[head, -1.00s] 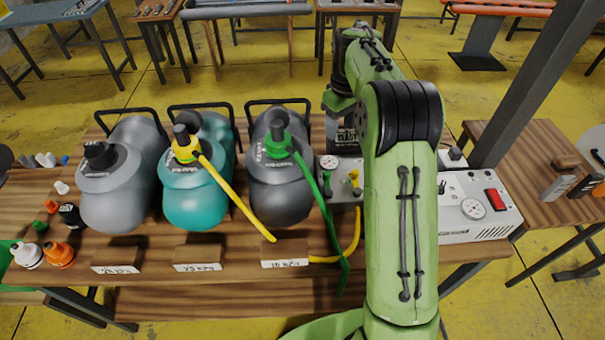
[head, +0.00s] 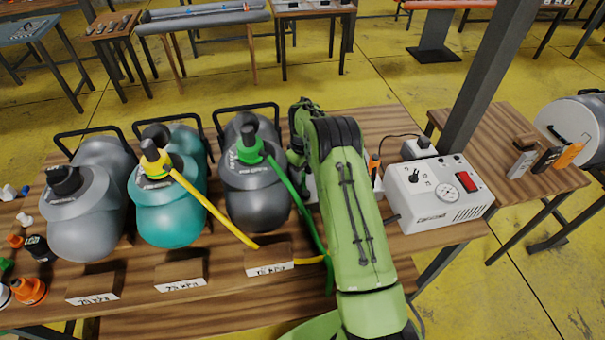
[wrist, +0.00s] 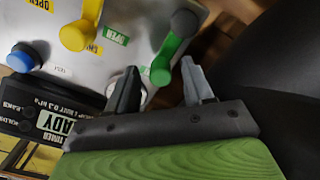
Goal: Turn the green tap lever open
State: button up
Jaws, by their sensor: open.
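In the wrist view the green tap lever (wrist: 169,48) stands on a grey metal panel (wrist: 125,15). It has a dark grey round cap at its upper end and a rounded green lower end. A green OPEN label is to its left. My gripper (wrist: 160,66) is open, one finger on each side of the lever's lower green end. Nothing is held, and I cannot tell whether a finger touches the lever. In the head view my arm hides the tap panel almost wholly, and my gripper is out of sight behind it.
A yellow lever (wrist: 80,35) and a blue knob (wrist: 22,58) share the panel. Cylinders with yellow (head: 215,208) and green (head: 298,200) hoses stand left of my arm. A white gauge box (head: 435,195) is to its right, near a dark post (head: 490,75).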

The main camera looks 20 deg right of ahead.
jog(key=shift+f, duration=0.3)
jog(key=shift+c, duration=0.4)
grip_shut()
